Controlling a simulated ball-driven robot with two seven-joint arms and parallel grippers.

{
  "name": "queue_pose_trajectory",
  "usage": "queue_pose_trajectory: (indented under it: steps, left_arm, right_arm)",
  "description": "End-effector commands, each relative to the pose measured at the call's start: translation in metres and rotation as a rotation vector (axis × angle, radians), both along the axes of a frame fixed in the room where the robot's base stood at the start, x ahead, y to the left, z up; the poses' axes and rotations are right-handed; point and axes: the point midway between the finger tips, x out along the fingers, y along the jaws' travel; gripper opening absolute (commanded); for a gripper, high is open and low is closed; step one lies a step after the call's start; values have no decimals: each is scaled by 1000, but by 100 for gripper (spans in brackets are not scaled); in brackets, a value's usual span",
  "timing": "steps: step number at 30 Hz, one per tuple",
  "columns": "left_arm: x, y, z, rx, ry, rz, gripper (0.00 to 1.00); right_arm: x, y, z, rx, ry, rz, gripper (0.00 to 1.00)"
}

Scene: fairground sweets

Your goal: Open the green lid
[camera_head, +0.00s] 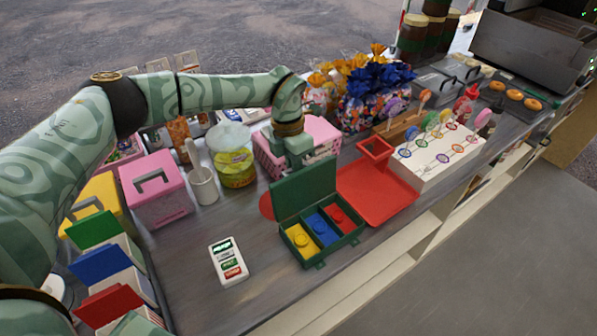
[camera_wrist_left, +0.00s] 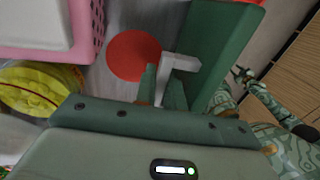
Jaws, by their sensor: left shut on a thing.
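The green lid (camera_head: 305,188) stands raised at the back of a small green box (camera_head: 357,238), and it also shows in the left wrist view (camera_wrist_left: 222,45). The box lies open to view, with yellow, blue and red parts inside. My left gripper (camera_head: 297,166) is behind the lid. In the left wrist view its fingers (camera_wrist_left: 163,90) are shut on the lid's light grey handle (camera_wrist_left: 181,64). In the head view the lid hides the fingertips and the handle. A patterned arm of mine shows at the right of the wrist view; its gripper (camera_wrist_left: 241,74) is small and unclear.
A red tray (camera_head: 385,195) lies right of the box, and a white lollipop stand (camera_head: 430,172) is beyond it.

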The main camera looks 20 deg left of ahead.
Motion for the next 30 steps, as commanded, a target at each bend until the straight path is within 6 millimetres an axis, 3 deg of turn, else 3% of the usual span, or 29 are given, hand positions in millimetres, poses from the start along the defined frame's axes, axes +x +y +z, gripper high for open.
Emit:
queue_pose_trajectory:
  steps: [1, 4, 12, 16, 30]
  left_arm:
    - [2, 0, 3, -2, -6, 1, 3]
    - [2, 0, 3, -2, -6, 1, 36]
    - [1, 0, 3, -1, -4, 1, 36]
    - [1, 0, 14, -2, -6, 1, 36]
    - [1, -1, 105, -1, -8, 0, 36]
  right_arm:
    - [0, 0, 1, 0, 0, 0, 36]
    - [0, 0, 1, -1, 0, 0, 36]
    - [0, -2, 1, -3, -1, 1, 36]
    - [2, -2, 9, -4, -5, 1, 36]
    - [17, -2, 78, -3, -40, 0, 36]
